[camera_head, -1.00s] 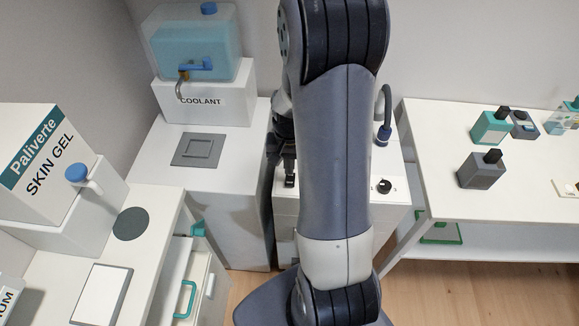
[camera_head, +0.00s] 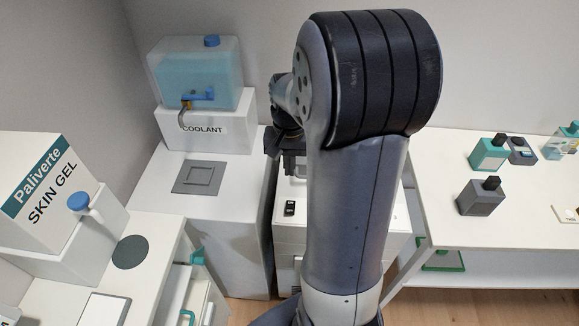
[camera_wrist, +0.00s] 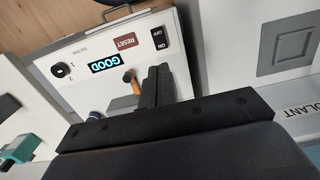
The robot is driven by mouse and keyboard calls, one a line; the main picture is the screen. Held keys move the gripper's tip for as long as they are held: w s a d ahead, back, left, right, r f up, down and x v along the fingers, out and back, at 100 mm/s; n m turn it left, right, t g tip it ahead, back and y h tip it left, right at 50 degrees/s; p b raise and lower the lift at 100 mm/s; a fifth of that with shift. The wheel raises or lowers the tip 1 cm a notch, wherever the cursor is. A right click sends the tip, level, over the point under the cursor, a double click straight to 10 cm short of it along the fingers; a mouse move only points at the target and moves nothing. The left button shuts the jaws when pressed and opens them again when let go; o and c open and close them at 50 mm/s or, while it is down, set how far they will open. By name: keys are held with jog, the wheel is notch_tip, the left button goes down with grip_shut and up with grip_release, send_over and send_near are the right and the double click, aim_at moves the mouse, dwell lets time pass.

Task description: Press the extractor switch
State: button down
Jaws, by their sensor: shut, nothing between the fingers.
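The black rocker switch (camera_wrist: 160,38), marked ON and OFF, sits on the white cabinet panel near its edge in the wrist view. I take it for the extractor switch; no "extractor" label is readable. It also shows as a small black block (camera_head: 290,208) in the head view. Which side is pressed I cannot tell. My gripper (camera_wrist: 158,82) is shut and empty, over the panel and apart from the switch. In the head view my gripper (camera_head: 291,165) is above and behind the switch, partly hidden by my arm.
A coolant tank (camera_head: 195,80) stands behind left. The right table (camera_head: 450,150) holds several bottles. My arm hides much of the cabinet.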

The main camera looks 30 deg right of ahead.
aim_at(291, 210)
jog(key=shift+f+b, duration=0.2)
jog(key=shift+b, duration=0.25)
jog(key=shift+s+r+b, duration=0.15)
jog(key=shift+s+b, duration=0.3)
jog(key=shift+b, duration=0.55)
jog(key=f, duration=1.4)
jog(key=shift+s+a, duration=0.15)
jog(key=shift+s, duration=0.05)
